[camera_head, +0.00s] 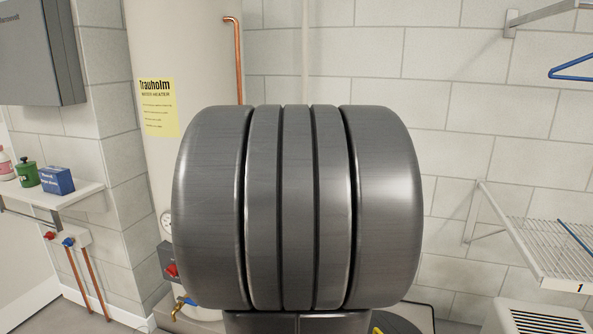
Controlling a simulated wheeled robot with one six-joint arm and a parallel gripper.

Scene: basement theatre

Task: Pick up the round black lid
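I cannot make out a round black lid for certain. A dark piece with a yellow patch (388,323) shows at the bottom edge, just right of centre. It is mostly hidden, and I cannot tell what it is. A large grey metal cylinder, which looks like a joint of my own arm, fills the middle of the view and hides what is behind it. My gripper is not in view.
A tall cream water heater (180,60) stands behind, with red and blue valves at lower left. A left shelf (80,195) holds a bottle (6,164), a green container (27,174) and a blue box (58,181). A wire rack (545,250) juts out at right above a white slatted unit (540,317).

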